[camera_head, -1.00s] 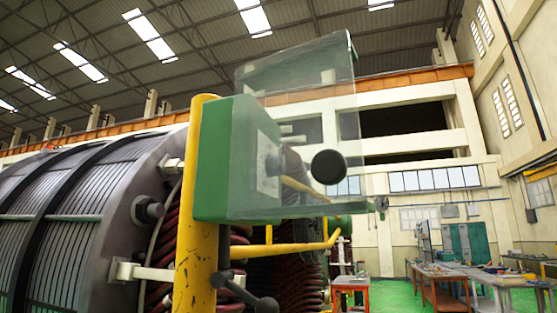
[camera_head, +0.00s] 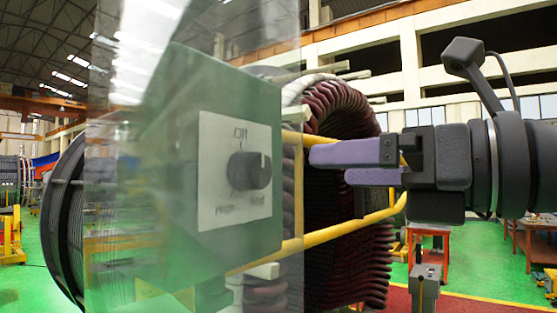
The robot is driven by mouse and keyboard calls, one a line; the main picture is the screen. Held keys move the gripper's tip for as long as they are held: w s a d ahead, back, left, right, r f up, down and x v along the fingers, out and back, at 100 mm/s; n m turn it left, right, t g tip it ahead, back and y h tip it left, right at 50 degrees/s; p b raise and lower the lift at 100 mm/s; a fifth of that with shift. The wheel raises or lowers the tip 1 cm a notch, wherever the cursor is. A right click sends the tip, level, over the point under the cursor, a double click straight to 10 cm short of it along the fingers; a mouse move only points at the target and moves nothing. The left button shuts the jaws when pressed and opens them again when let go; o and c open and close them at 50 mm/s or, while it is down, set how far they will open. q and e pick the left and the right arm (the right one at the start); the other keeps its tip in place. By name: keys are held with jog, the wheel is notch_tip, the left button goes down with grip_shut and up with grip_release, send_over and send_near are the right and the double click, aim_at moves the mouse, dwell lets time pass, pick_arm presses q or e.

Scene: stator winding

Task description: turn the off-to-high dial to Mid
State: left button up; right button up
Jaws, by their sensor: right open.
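The off-to-high dial (camera_head: 250,170) is a black round knob on a pale label plate (camera_head: 215,190), fixed to a green box (camera_head: 190,110). The plate reads "Off" at the top; the fainter words at lower left and lower right look like "High" and "Mid". I cannot tell clearly where the knob points. A clear panel (camera_head: 120,240) shows in front of the box, and I see the dial through it. My right gripper (camera_head: 335,167) points left, open and empty, to the right of the dial and apart from it in the picture. My left gripper is not in view.
Yellow bars (camera_head: 345,232) run beside and below the box. Dark red coils (camera_head: 350,110) of the stator stand behind. Work tables (camera_head: 525,240) are at the far right. The green floor (camera_head: 485,275) shows free room at lower right.

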jog(key=p+x, duration=0.1)
jog(key=x, duration=0.2)
jog(key=p+x, duration=0.1)
jog(key=x, duration=0.2)
jog(key=s+p+x, duration=0.1)
jog(key=p+x, duration=0.1)
jog(key=x, duration=0.1)
jog(key=shift+w+a, duration=0.15)
jog(key=shift+a, duration=0.45)
jog(key=shift+w+d+f, duration=0.1)
jog(key=shift+d, duration=0.05)
jog(key=c, duration=0.3)
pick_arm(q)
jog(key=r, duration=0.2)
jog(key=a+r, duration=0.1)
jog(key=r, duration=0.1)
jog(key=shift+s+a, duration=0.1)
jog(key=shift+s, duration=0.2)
pick_arm(e)
grip_shut()
